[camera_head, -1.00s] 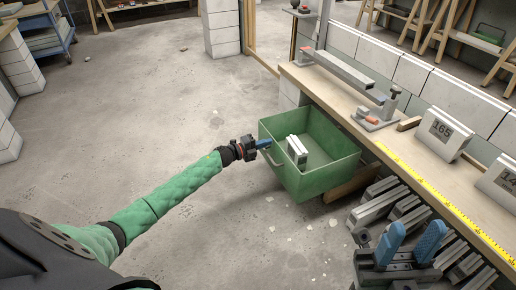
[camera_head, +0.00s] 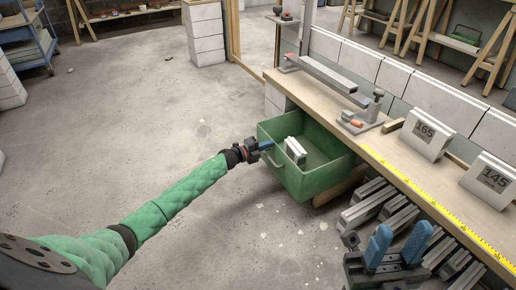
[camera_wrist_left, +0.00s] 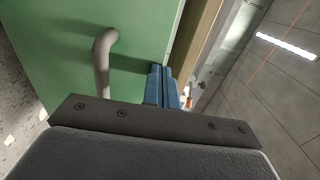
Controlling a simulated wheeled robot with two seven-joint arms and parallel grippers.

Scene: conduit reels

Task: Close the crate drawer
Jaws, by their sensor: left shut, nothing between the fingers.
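The green crate drawer (camera_head: 318,182) stands pulled out from under the workbench, with its open top showing and a white block (camera_head: 295,150) inside. Its curved handle (camera_head: 271,161) is on the front panel; the handle (camera_wrist_left: 103,60) also shows in the left wrist view. My left gripper (camera_head: 266,145) is shut and empty, its blue fingertips at the upper part of the front panel, beside the handle and not around it. In the left wrist view the fingertips (camera_wrist_left: 161,85) appear against the green panel; the exact contact is hidden. My right gripper (camera_head: 393,245) is open, fingers apart, at lower right.
The workbench (camera_head: 400,165) carries a metal bar fixture (camera_head: 325,72), a clamp, numbered white blocks (camera_head: 427,133) and a yellow tape (camera_head: 440,205). Grey bars (camera_head: 370,208) lie below its edge near my right gripper. The concrete floor (camera_head: 130,110) to the left is clear.

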